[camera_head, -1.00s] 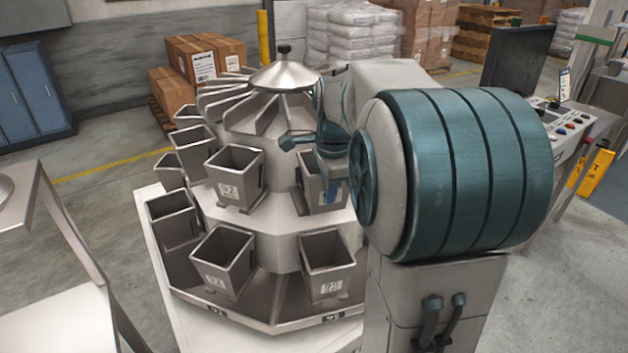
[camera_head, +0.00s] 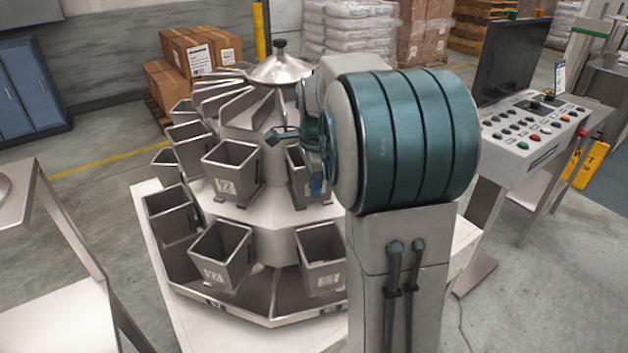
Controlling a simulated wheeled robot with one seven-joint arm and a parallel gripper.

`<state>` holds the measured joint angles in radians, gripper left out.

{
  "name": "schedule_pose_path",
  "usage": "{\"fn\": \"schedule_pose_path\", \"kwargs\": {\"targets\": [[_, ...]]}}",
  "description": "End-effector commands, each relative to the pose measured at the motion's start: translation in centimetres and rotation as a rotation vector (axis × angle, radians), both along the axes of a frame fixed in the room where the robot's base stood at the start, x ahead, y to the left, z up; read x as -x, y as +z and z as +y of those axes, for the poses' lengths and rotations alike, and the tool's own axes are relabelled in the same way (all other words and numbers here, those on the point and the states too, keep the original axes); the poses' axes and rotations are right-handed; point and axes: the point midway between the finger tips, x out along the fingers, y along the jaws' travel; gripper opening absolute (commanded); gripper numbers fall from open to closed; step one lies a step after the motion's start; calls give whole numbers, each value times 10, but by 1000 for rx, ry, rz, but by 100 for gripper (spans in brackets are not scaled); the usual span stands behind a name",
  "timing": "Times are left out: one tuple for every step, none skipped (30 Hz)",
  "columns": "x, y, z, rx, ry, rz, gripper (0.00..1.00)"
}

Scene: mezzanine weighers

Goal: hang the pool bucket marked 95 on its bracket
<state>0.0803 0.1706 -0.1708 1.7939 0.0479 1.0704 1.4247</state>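Several square steel buckets hang in two tiers around the round weigher (camera_head: 280,240). The lower right bucket (camera_head: 321,262) has a label that I cannot read surely; it may be the one marked 95. My arm hides its right edge. An upper bucket (camera_head: 304,182) is partly behind my arm, its label hidden. My gripper (camera_head: 283,136) shows only as teal parts beside my arm, near that upper bucket's rim. My arm hides most of it, so I cannot tell whether it is open or touches the bucket. No free bracket is clearly visible.
A control console (camera_head: 535,125) with buttons and a dark screen (camera_head: 513,62) stands at the right. A steel stand (camera_head: 60,270) is at the near left. Cardboard boxes (camera_head: 190,55) are stacked behind. A white platform edge (camera_head: 165,285) surrounds the weigher.

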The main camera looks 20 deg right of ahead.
Motion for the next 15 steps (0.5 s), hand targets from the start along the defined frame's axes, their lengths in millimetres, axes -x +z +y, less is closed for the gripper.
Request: {"fn": "schedule_pose_path", "kwargs": {"targets": [[0,0,0,0,0,0,29],[0,0,0,0,0,0,29],[0,0,0,0,0,0,29],[0,0,0,0,0,0,29],[0,0,0,0,0,0,29],[0,0,0,0,0,1,29],[0,0,0,0,0,1,29],[0,0,0,0,0,0,29],[0,2,0,0,0,0,29],[0,3,0,0,0,0,29],[0,5,0,0,0,0,29],[0,8,0,0,0,-1,29],[0,12,0,0,0,-2,29],[1,16,0,0,1,-3,29],[1,23,0,0,1,-3,29]]}}
